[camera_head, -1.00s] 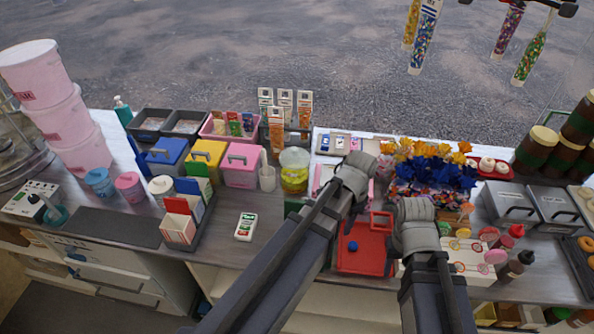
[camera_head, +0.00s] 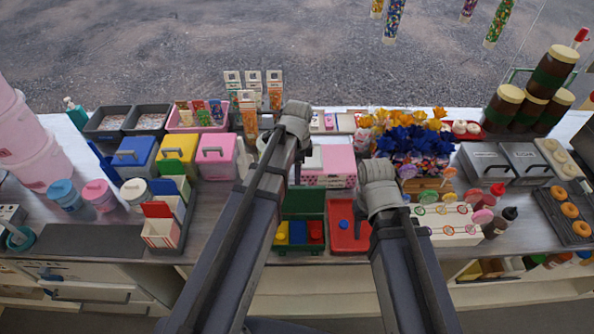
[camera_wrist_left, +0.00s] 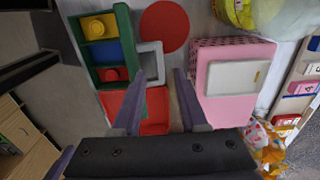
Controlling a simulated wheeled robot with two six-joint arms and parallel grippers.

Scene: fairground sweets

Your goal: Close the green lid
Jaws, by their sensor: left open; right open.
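A green box (camera_head: 283,249) stands on the counter between my arms in the head view. Its green lid (camera_head: 303,201) is open and stands up along the box's far side. Yellow, blue and red pieces sit inside the box. In the left wrist view the green box (camera_wrist_left: 114,12) is at upper left. My left gripper (camera_wrist_left: 160,76) is open and empty, with its fingers beside the box, over the area near the red tray. In the head view its fingers are hidden behind its wrist. My right gripper (camera_head: 378,192) is above the counter behind the red tray; its fingers are hidden there.
The red tray (camera_head: 346,241) with a blue piece lies just right of the green box. A pink and white box (camera_head: 337,160) stands behind it. Flowers (camera_head: 412,140) and a lollipop stand (camera_head: 447,233) are to the right. Coloured bins (camera_head: 177,153) are at left.

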